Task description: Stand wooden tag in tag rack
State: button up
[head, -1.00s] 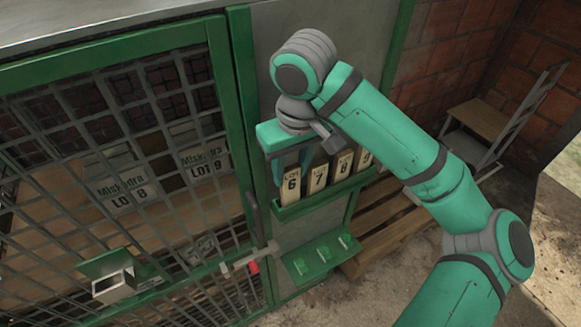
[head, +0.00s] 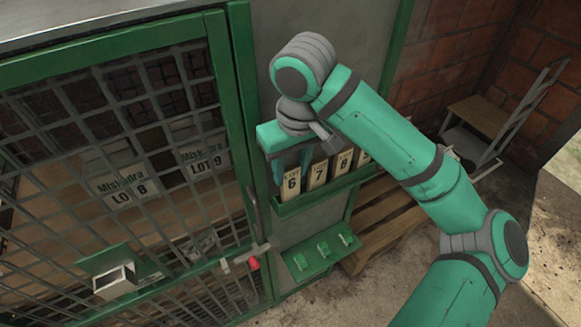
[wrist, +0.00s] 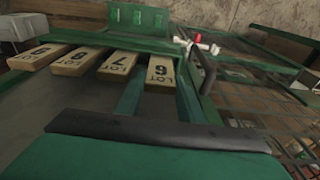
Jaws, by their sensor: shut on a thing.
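The wooden tag marked LOT 6 (head: 291,184) is a pale upright slab with a dark number at the left end of the green tag rack (head: 328,191). Its lower end is behind the rack's front lip, so its seating cannot be seen. My gripper (head: 289,168) points down from above and is shut on this tag near its top. In the wrist view, the LOT 6 tag (wrist: 160,71) lies between the two green fingers of my gripper (wrist: 160,88).
Tags 7 (head: 318,175) and 8 (head: 343,162) stand beside it, close on the right; another is partly behind my arm. A green mesh cage door (head: 110,60) with a latch (head: 245,259) is at left. A small green shelf (head: 318,257) is below.

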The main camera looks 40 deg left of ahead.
jog(key=shift+f, duration=0.55)
jog(key=o, duration=1.4)
notch_tip(320, 180, up, 11)
jog(key=d, duration=0.1)
jog(key=shift+s+d+f, duration=0.15)
jog(key=shift+s+d, duration=0.1)
jog(key=shift+s, duration=0.1)
